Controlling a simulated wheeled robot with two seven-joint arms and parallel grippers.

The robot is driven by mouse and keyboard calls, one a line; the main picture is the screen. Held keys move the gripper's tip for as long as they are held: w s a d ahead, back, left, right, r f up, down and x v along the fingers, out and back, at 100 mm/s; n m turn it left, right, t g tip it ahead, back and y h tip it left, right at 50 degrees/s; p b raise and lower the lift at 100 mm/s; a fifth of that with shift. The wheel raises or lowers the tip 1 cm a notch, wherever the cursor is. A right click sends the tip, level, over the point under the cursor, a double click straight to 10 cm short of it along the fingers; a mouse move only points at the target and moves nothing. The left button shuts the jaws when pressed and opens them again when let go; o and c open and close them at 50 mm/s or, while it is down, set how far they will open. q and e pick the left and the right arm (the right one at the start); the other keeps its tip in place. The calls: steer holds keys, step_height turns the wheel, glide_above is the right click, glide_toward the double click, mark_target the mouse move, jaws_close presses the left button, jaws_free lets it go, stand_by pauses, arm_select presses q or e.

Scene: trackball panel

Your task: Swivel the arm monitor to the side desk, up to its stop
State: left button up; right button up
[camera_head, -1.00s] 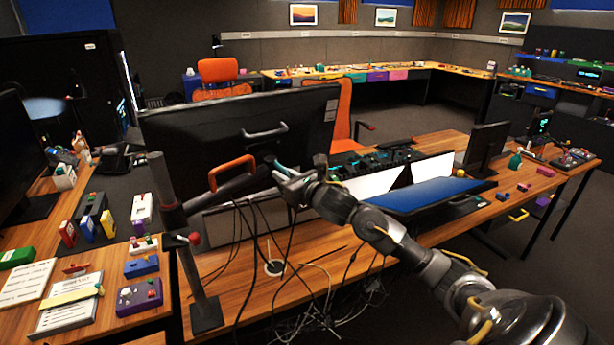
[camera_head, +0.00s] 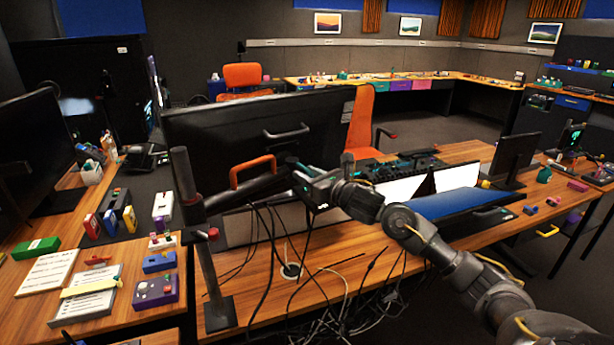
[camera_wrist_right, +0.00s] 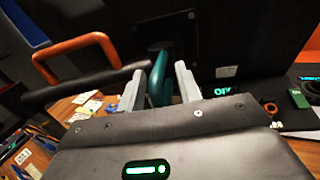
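The arm monitor (camera_head: 220,125) is a wide black screen seen from behind, with a grey handle (camera_head: 286,132) on its back. Its dark support arm comes from an upright post (camera_head: 186,185) and carries an orange handle (camera_head: 252,168), seen too in the right wrist view (camera_wrist_right: 75,45). My right gripper (camera_head: 300,176) is behind the monitor, right of the orange handle. In the right wrist view, its two grey fingers (camera_wrist_right: 160,82) stand either side of a teal upright piece (camera_wrist_right: 159,72). I cannot tell whether they press on it. My left gripper is not in view.
The desk at left holds another monitor (camera_head: 28,145), a green box (camera_head: 37,246), a purple box (camera_head: 155,290) and papers. Loose cables (camera_head: 335,300) hang in front of the right desk (camera_head: 340,248). A small monitor (camera_head: 515,155) and an orange chair (camera_head: 362,122) stand farther right.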

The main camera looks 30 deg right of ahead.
steer(key=shift+s+f, duration=0.15)
steer(key=shift+s, duration=0.1)
steer(key=s+d+b, duration=0.2)
steer(key=s+b, duration=0.2)
steer(key=s, duration=0.6)
steer(key=shift+c, duration=0.4)
